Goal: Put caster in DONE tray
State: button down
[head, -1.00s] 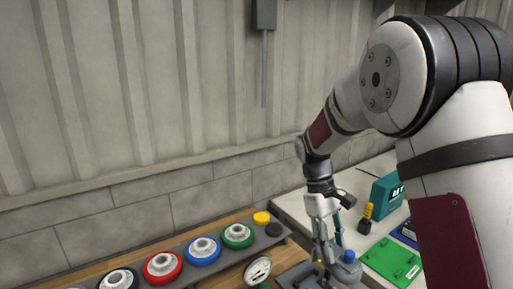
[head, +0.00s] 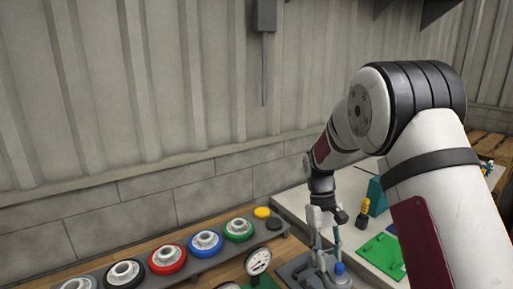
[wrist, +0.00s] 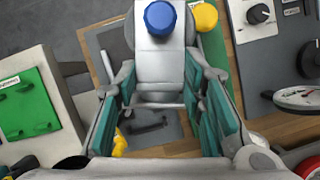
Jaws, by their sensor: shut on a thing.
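The caster, a pale grey piece with a round blue end (wrist: 162,20), sits between the fingertips of my gripper (wrist: 162,85) in the wrist view. My gripper is shut on it. In the head view, the blue end (head: 340,268) shows just right of my gripper (head: 325,262), low in the picture. A grey tray-like surface (head: 291,268) lies under and beside my gripper. No DONE label can be read in the views, so I cannot tell whether this is the DONE tray. The lower part of the caster is hard to make out.
A row of coloured wheels (head: 205,242) stands on a grey rack to the left. A dial gauge (head: 258,260) stands close left of my gripper. A green board (head: 381,251) and a black-and-yellow tool (head: 363,214) are on the white table to the right.

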notch_tip(320, 180, down, 6)
jog(key=w+m+y, duration=0.1)
jog(key=w+m, duration=0.1)
jog(key=m, duration=0.1)
jog(key=shift+w+d+m, duration=0.15)
jog(key=shift+d+m, duration=0.15)
jog(key=shift+d, duration=0.05)
